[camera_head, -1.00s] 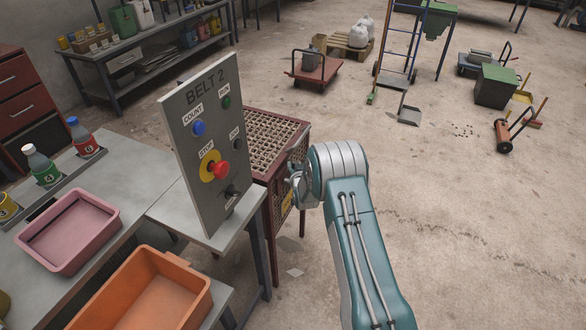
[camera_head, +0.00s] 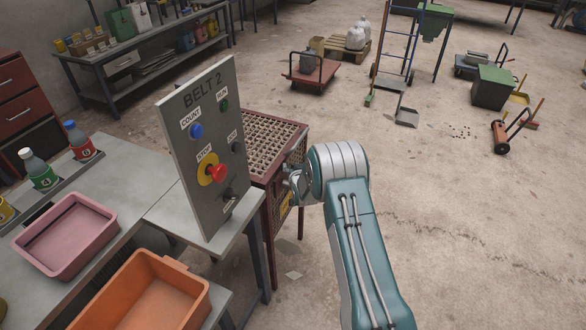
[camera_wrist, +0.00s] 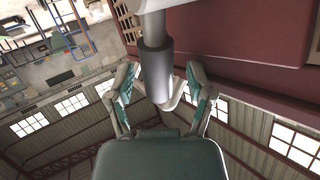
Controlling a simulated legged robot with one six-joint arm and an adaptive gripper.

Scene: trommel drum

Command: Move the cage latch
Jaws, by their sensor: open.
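The red-framed mesh cage (camera_head: 272,140) stands just behind the BELT 2 panel. My gripper (camera_head: 297,184) is at the cage's right side, mostly hidden by my own wrist. In the wrist view, a dark grey cylindrical grip on a pale rod, which looks like the cage latch (camera_wrist: 155,68), comes down from the top in front of a dark red cage panel (camera_wrist: 240,45). My gripper (camera_wrist: 161,80) is open, with one finger on each side of the grip. Gaps show between the fingers and the grip. The latch cannot be made out in the head view.
The BELT 2 panel (camera_head: 204,140), with its red stop button (camera_head: 217,172), stands left of my arm. A pink tray (camera_head: 68,238) and an orange tray (camera_head: 148,295) are at the left.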

